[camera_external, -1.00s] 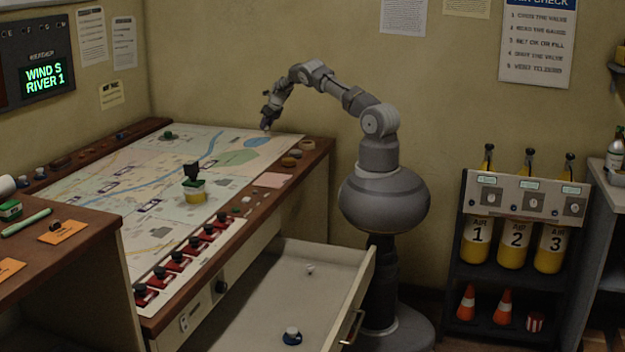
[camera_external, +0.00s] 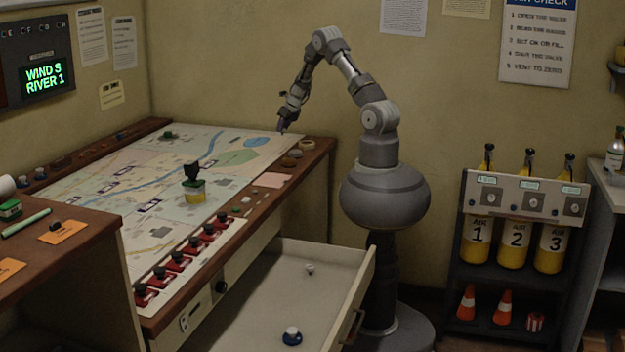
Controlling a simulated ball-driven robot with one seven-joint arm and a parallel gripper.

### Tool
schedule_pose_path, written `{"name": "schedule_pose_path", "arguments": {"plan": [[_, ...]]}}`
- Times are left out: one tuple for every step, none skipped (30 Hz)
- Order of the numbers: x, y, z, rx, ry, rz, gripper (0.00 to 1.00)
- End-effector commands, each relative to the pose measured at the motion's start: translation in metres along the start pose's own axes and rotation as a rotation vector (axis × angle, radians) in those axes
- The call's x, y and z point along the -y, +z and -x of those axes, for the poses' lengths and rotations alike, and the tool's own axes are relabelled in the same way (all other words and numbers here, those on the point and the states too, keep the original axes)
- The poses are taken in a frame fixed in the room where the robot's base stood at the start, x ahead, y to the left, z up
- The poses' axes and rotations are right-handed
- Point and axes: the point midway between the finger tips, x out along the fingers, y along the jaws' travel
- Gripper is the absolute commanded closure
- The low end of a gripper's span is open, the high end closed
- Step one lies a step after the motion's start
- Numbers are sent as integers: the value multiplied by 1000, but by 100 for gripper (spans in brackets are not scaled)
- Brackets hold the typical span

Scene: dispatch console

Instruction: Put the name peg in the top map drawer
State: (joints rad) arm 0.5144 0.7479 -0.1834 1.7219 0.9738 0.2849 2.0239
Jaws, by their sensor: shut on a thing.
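My gripper (camera_external: 284,127) points down over the far right corner of the map table (camera_external: 318,158), by the wooden edge. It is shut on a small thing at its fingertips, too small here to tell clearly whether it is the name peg. The top map drawer (camera_external: 362,275) is pulled out from the front of the table, open at the top. Inside it lie a small white piece (camera_external: 309,268) and a blue-and-white knob-like piece (camera_external: 292,336), apart from each other. My gripper is above and behind the drawer.
A green-and-yellow block with a dark top (camera_external: 194,188) stands on the map. Several red-based black knobs (camera_external: 180,260) line the near edge. Small round pieces (camera_external: 290,161) and a pink pad (camera_external: 271,180) lie on the right rim. Most of the drawer floor is bare.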

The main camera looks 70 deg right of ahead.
Motion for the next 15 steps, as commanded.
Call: {"name": "schedule_pose_path", "arguments": {"plan": [[-1, 5, 7, 3, 0, 3, 96], [-1, 8, 12, 4, -1, 3, 96], [-1, 12, 19, 4, 0, 3, 96], [-1, 14, 22, 4, 0, 3, 96], [-1, 16, 26, 4, 0, 3, 96], [-1, 20, 33, 4, 0, 3, 96], [-1, 23, 38, 4, 0, 2, 96], [-5, 23, 39, 2, 7, 11, 96], [-13, 21, 38, 0, 22, 32, 96], [-19, 21, 37, 0, 31, 47, 96], [-24, 20, 37, 1, 40, 64, 96], [-33, 19, 37, 1, 53, 88, 96], [-40, 18, 37, 0, 65, 108, 96], [-47, 18, 37, 0, 76, 127, 96], [-57, 16, 37, 0, 93, 156, 96]]}}
